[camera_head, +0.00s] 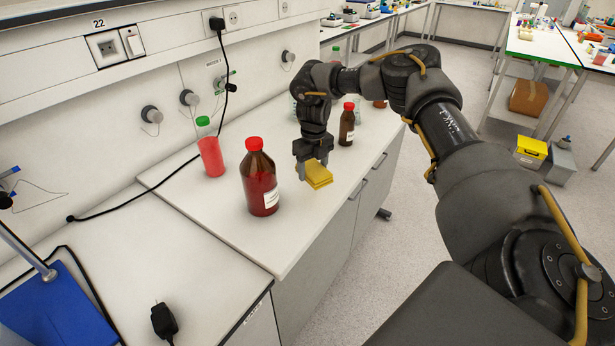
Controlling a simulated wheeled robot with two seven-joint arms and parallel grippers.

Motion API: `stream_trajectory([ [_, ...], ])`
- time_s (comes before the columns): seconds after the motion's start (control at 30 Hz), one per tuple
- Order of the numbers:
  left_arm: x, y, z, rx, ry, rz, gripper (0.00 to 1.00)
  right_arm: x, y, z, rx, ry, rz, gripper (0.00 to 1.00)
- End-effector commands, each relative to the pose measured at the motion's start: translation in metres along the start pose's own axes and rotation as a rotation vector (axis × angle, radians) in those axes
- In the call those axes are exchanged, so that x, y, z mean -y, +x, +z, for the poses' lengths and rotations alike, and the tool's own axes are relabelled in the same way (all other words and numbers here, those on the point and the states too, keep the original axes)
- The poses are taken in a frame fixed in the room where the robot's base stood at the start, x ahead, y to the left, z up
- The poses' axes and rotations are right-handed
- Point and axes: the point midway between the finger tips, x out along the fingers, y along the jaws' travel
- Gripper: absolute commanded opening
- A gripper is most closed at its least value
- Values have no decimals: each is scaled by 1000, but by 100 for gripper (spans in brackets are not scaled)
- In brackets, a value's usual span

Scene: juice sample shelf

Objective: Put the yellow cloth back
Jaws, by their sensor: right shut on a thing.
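The yellow cloth (319,177) is a small folded block at the front part of the white bench (225,222). My right gripper (314,166) points down and is shut on the cloth, its fingers on either side of it. The cloth is at or just above the bench top; I cannot tell whether it touches. My left gripper is not in view.
A large brown bottle with a red cap (260,180) stands close left of the cloth. A red-filled bottle with a green cap (209,150) is behind it. A small brown bottle (347,125) stands right of my gripper. A blue stand base (58,310) and black plug (163,322) lie at the near left.

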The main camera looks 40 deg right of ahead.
Motion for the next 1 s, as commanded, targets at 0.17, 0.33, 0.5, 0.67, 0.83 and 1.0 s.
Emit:
stream_trajectory([
  [0.17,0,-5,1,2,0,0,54,-5,13,9,-2,1,0,40],
  [0.33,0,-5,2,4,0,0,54,-7,16,12,-1,0,0,40],
  [0.5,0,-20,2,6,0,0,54,-8,35,14,-4,0,-2,40],
  [0.67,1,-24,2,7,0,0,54,-8,50,14,-1,1,0,40],
  [0.83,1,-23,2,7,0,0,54,-8,51,15,0,1,0,40],
  [1.0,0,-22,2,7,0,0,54,-8,54,14,0,1,0,40],
])
